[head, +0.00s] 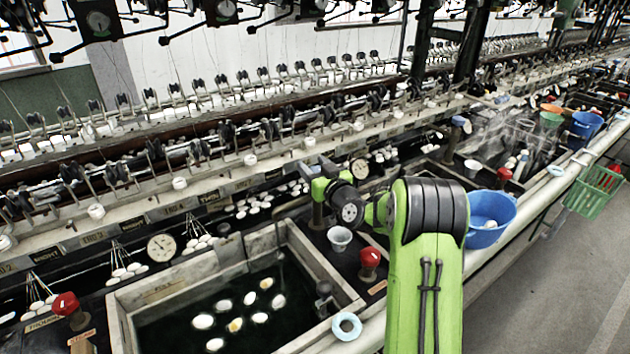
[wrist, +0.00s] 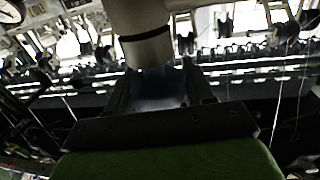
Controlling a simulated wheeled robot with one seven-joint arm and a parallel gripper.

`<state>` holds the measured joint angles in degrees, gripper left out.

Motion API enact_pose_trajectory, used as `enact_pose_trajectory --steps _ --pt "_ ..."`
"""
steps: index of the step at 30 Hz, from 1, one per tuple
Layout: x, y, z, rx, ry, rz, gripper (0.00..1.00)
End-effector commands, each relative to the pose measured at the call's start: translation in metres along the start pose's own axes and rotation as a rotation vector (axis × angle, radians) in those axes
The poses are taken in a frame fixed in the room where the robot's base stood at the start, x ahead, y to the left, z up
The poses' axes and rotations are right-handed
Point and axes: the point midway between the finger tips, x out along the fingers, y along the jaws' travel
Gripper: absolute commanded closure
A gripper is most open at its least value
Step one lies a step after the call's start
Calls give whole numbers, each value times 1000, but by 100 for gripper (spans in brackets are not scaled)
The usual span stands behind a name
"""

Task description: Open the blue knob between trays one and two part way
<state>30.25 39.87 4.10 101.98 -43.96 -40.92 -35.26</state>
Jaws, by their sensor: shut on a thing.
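My gripper (head: 322,183) is shut at the top of a short brown post (head: 317,214) between the near basin (head: 118,318) and the farther steaming basin (head: 476,184). The knob on that post is mostly hidden by my jaws in the head view. In the wrist view a dark bluish piece, which I take to be the blue knob (wrist: 160,101), sits between the dark fingers of my gripper (wrist: 160,88). A grey-tan cylinder with a black band stands just beyond it. How far the knob is turned cannot be told.
A red knob (head: 370,257) and a white cup (head: 340,238) stand close by my arm. Another blue knob (head: 460,122) stands farther right. A blue bowl (head: 490,220) sits on the front rim right of my arm.

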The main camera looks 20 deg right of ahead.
Motion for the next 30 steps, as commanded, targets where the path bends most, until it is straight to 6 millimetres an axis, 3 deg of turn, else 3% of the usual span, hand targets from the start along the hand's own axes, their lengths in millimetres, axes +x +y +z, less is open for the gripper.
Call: enact_pose_trajectory --steps 18,19,22,23,30 --pt "0 0 0 0 -2 -26 78" --pt "0 0 0 0 -2 -26 46" --pt "0 0 0 0 -2 -26 31" --pt "0 0 0 0 -2 -26 27" --pt "0 0 0 0 -1 -25 27"
